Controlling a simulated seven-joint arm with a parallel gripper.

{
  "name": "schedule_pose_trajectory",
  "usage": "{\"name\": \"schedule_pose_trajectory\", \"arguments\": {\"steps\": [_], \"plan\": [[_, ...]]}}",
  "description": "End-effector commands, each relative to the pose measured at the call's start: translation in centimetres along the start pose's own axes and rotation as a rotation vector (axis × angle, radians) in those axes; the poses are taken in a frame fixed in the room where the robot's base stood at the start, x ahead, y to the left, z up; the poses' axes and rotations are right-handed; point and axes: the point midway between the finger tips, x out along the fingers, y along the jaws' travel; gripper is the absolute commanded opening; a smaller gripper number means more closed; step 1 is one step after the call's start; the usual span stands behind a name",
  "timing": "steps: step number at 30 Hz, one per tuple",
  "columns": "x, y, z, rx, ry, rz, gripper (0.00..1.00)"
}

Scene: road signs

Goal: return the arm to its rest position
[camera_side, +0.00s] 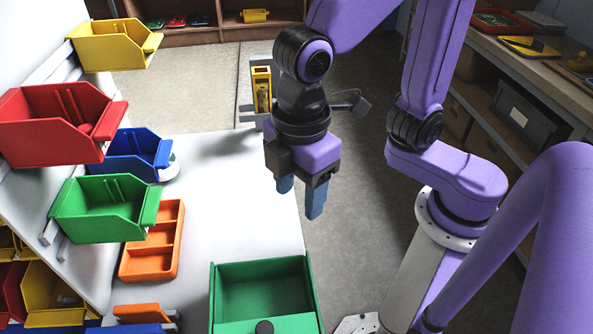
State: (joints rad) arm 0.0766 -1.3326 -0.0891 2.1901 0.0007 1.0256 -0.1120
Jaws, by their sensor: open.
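My gripper (300,199) hangs from the purple arm near the centre of the side view, pointing down. Its two blue fingers are apart, with nothing seen between them. It is in the air near the right edge of the white table (215,205), and touches nothing that I can see. No road sign can be made out in this view.
A green bin (262,285) stands at the table's front, and an orange tray (165,228) lies at its left. Yellow (112,42), red (50,120), blue (128,150) and green (100,205) bins hang at left. A workbench (535,70) runs along the right.

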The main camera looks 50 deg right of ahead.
Motion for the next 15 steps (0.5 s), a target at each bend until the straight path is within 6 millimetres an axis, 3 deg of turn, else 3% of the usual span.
{"name": "schedule_pose_trajectory", "arguments": {"steps": [7,15], "plan": [[0.9,0.9,7.5,0.109,0.005,0.001,0.57],[2.0,0.0,14.7,0.217,0.013,0.003,0.57]]}}
